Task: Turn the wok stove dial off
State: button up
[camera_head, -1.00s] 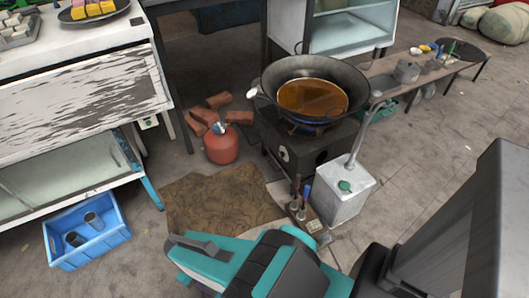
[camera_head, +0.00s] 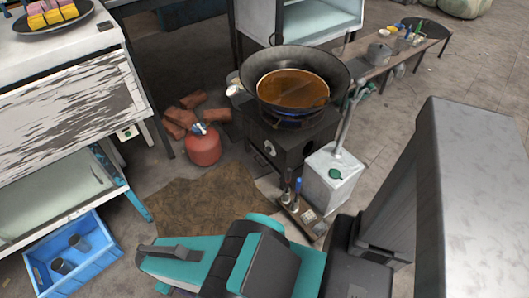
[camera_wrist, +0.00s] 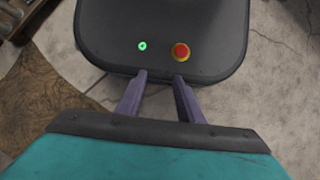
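The black wok stove (camera_head: 310,141) stands on the floor in the upper middle of the head view. A pale round dial (camera_head: 269,148) is on its front face; its exact setting is too small to read. A large dark wok (camera_head: 340,88) with brown liquid sits on the stove, with a bluish glow beneath it. My teal arm reaches across the bottom of the head view, well short of the stove. My gripper (camera_wrist: 160,80) shows in the wrist view with its two purple-grey fingers apart and nothing between them. The dial is not in the wrist view.
A red gas tank (camera_head: 203,148) and bricks (camera_head: 181,118) lie left of the stove. A white canister (camera_head: 331,180) stands at its right front, beside bottles on a small tray (camera_head: 302,216). A brown mat (camera_head: 205,200) covers floor before the stove. A blue crate (camera_head: 92,270) is lower left.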

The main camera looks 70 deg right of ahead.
jog(key=o, duration=0.3)
jog(key=shift+d+f, duration=0.1)
jog(key=w+d+f+n+h+b, duration=0.1)
jog(key=w+d+f+h+b, duration=0.1)
jog(key=d+f, duration=0.35)
jog(key=w+d+f+n+h+b, duration=0.1)
jog(key=w+d+f+b, duration=0.15)
jog(key=d, duration=0.55)
jog(key=n+g+h+b, duration=0.3)
jog(key=n+h+b, duration=0.5)
jog(key=h+b, duration=0.5)
send_near(267, 151)
jog(key=v, duration=0.5)
jog(key=shift+w+d+r, duration=0.15)
jog(key=shift+d, duration=0.1)
jog(key=b+x, duration=0.1)
jog(key=x, duration=1.2)
jog(key=shift+s+d, duration=0.2)
